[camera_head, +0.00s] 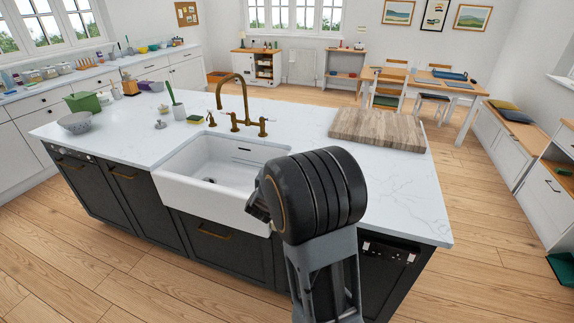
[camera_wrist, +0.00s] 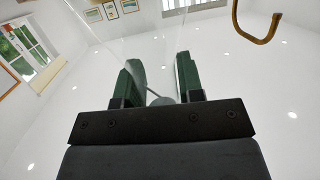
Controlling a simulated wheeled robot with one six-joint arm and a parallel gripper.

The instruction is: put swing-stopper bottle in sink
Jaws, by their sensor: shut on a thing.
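The white sink (camera_head: 222,172) is set in the front edge of the island in the head view, and its basin looks empty where I can see it. My gripper shows in the wrist view (camera_wrist: 160,75), with two dark green fingers closed around a clear, see-through bottle (camera_wrist: 153,55). A small grey part and a thin wire show between the fingers. The glass is faint, so its full outline and tilt are hard to tell. In the head view my arm stands at the sink's right front corner and hides the bottle and most of my gripper.
A brass faucet (camera_head: 235,95) rises behind the sink and also shows in the wrist view (camera_wrist: 258,28). A wooden board (camera_head: 378,128) lies on the right of the white island top (camera_head: 300,118). A sponge (camera_head: 195,119), a cup and a grey colander (camera_head: 75,122) stand left.

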